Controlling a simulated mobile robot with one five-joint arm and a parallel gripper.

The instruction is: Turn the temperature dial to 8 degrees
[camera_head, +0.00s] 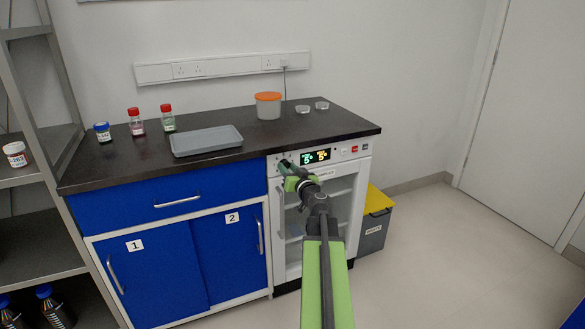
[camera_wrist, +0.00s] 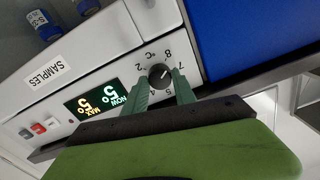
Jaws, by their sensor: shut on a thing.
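The temperature dial (camera_wrist: 161,75) is a round black knob on the white front panel of the cabinet, ringed by printed numbers including 8 and 7. My gripper (camera_wrist: 160,86) has its two green fingers on either side of the dial and is shut on it. The pointer setting is too small to read surely. The display (camera_wrist: 96,100) shows NOW 5° in green and MAX 5° in yellow. In the head view, my gripper (camera_head: 284,166) is at the panel's left end and hides the dial; the display (camera_head: 316,156) is just right of it.
The black worktop (camera_head: 330,122) overhangs the panel, holding a grey tray (camera_head: 207,139), an orange-lidded tub (camera_head: 268,106) and several small jars. Blue cupboards (camera_head: 165,260) stand left of the glass-doored cabinet. A yellow-lidded bin (camera_head: 376,220) stands right. Floor at right is clear.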

